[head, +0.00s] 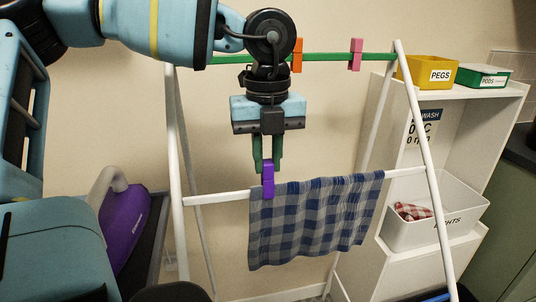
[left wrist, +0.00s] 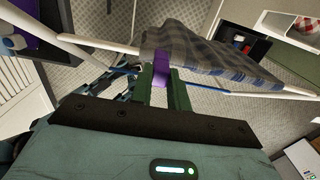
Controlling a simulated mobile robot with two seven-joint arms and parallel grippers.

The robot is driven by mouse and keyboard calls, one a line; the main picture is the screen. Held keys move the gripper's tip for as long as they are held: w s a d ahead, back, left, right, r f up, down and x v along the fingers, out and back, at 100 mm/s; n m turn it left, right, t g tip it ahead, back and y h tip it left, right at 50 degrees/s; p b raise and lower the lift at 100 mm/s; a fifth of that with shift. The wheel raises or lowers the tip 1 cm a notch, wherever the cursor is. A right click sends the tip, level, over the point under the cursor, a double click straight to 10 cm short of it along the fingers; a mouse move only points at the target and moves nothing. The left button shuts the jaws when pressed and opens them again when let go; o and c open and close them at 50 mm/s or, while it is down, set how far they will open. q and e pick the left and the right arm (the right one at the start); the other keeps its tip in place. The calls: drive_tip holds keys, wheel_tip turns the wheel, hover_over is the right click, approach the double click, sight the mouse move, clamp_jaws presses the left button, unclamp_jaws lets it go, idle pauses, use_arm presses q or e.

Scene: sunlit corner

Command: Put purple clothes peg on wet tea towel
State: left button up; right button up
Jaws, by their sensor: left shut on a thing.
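The purple clothes peg (head: 268,180) is upright at the upper left corner of the tea towel. My left gripper (head: 267,162) points down and is shut on the peg's upper end. The blue and grey checked tea towel (head: 318,218) hangs over the white lower rail of the drying rack. The peg overlaps the towel's edge at the rail; I cannot tell whether its jaws grip the cloth. In the left wrist view the peg (left wrist: 161,66) sits between the green fingers (left wrist: 162,90), against the towel (left wrist: 205,55). My right gripper is not in view.
An orange peg (head: 297,55) and a pink peg (head: 356,54) sit on the rack's green top rail (head: 325,57). A white shelf at right holds a yellow PEGS box (head: 428,72), a green box (head: 483,76) and a white bin (head: 432,232).

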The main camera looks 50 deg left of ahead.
use_arm(q)
drive_tip(key=shift+f+b, duration=0.5)
drive_tip(key=shift+f, duration=0.3)
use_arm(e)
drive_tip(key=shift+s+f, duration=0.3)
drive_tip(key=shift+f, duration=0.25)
use_arm(q)
drive_tip(key=shift+f+b, duration=0.3)
drive_tip(key=shift+f, duration=0.05)
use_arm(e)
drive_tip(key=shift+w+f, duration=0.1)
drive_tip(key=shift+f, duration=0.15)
use_arm(q)
drive_tip(key=o, duration=0.8)
drive_tip(key=shift+r, duration=0.1)
drive_tip(key=shift+r, duration=0.1)
drive_tip(key=shift+r+p, duration=2)
drive_tip(key=shift+r, duration=1.45)
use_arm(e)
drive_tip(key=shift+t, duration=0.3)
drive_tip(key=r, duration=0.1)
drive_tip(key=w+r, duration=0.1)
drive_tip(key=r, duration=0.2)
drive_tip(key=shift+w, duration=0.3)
